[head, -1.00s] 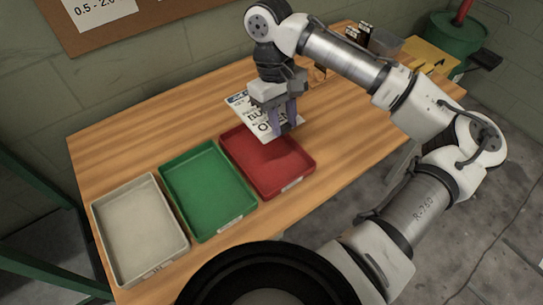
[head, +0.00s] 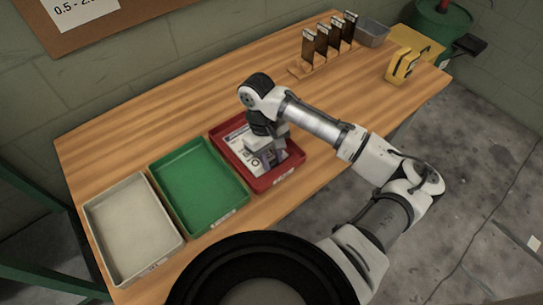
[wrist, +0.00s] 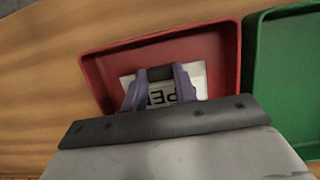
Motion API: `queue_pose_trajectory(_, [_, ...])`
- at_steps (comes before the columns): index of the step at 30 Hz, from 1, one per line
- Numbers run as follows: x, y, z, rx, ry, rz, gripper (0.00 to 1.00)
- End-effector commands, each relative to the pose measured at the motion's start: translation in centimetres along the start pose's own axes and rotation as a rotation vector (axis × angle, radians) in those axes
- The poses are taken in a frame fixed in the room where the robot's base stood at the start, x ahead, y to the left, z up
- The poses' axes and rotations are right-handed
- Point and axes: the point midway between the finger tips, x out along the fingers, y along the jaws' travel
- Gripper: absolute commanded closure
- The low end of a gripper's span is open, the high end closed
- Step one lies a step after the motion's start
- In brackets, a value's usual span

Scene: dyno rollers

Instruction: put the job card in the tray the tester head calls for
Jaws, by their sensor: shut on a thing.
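The job card (head: 237,138) is white with dark printing. It is inside the red tray (head: 288,175) in the head view, low between its walls. My gripper (head: 270,163) is over that tray, shut on the card. In the wrist view the card (wrist: 201,80) shows between and beside the fingers of my gripper (wrist: 160,92), within the walls of the red tray (wrist: 228,60). My gripper hides part of the card; whether it touches the tray floor I cannot tell. The green tray (head: 200,187) and the grey-white tray (head: 130,228) are empty. I cannot identify the tester head.
A yellow device (head: 402,66) stands at the table's right. Several dark upright pieces (head: 322,45) stand in a wooden rack, with a grey bin (head: 373,32) beside them.

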Motion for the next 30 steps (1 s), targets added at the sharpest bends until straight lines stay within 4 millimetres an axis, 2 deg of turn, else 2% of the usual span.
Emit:
queue_pose_trajectory(11, [0.5, 0.0, -0.1, 0.000, 0.001, -0.001, 0.88])
queue_pose_trajectory(12, [0.4, 0.0, -0.1, 0.000, 0.001, 0.000, 0.66])
queue_pose_trajectory(16, [0.4, 0.0, -0.1, 0.000, 0.000, 0.000, 0.50])
queue_pose_trajectory(26, [-0.2, 0.0, -0.1, -0.001, 0.001, 0.002, 0.50])
queue_pose_trajectory(30, [-2.2, 0.0, -0.2, -0.002, 0.003, 0.002, 0.50])
